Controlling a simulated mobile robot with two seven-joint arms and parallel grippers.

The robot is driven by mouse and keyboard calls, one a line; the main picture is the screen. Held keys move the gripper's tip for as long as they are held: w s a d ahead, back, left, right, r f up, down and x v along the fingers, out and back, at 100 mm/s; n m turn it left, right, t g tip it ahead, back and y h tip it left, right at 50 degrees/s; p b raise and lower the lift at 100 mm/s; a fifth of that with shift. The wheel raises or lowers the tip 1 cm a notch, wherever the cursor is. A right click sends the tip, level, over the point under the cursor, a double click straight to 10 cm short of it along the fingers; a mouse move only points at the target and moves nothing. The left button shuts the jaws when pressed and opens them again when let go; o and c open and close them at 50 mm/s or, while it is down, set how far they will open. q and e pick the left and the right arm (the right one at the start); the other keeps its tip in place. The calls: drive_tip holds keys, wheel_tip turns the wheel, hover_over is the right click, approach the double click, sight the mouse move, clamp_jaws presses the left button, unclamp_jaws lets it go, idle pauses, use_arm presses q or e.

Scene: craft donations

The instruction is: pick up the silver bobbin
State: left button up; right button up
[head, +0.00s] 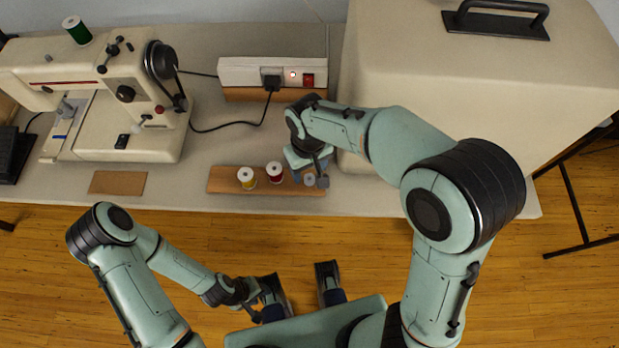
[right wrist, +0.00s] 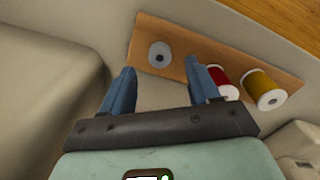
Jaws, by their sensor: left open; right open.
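The silver bobbin (head: 309,179) stands at the right end of a wooden board (head: 222,180) near the table's front edge. In the right wrist view the bobbin (right wrist: 159,54) shows as a grey disc with a dark centre hole, on the board beyond the gap between my fingertips. My right gripper (head: 311,172) is open and empty, over the right end of the board, close to the bobbin. Its two blue fingers (right wrist: 162,78) are spread apart in the wrist view. My left gripper (head: 256,298) is low in front of the table, away from the board, and open.
A red spool (head: 275,172) and a yellow spool (head: 247,178) stand left of the bobbin on the board. A large beige case (head: 440,75) is at the right. A power strip (head: 250,72) lies behind. A sewing machine (head: 140,95) stands at the left.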

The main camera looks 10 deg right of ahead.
wheel_tip(320, 180, down, 3)
drive_tip(key=shift+r+b, duration=0.1)
drive_tip(key=shift+b, duration=0.2)
drive_tip(key=c, duration=1.1)
drive_tip(key=shift+r, duration=0.15)
